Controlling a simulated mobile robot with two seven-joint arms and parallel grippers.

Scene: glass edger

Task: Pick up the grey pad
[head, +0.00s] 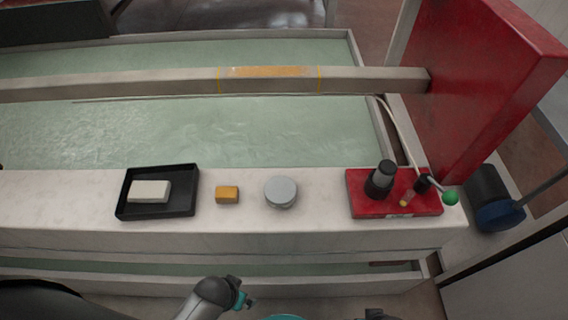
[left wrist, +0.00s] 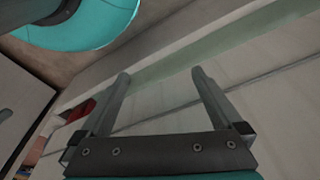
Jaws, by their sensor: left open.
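The grey pad (head: 281,191) looks like a round, light grey disc lying on the pale stone ledge (head: 322,208), near its middle. A black tray (head: 190,205) to its left holds a pale, off-white rectangular block (head: 149,191). My left gripper (left wrist: 160,73) is open and empty in the left wrist view, its two fingers apart in front of pale surfaces and a greenish strip. In the head view, part of my left arm shows at the bottom edge, below the ledge and apart from the pad. I do not see my right gripper.
A small orange-yellow block (head: 227,195) sits between tray and pad. A red base (head: 366,207) with a dark knob and a green-ended lever stands at the right. Behind the ledge is a greenish water trough (head: 200,130) crossed by a beam (head: 150,83). A red panel (head: 470,75) rises at right.

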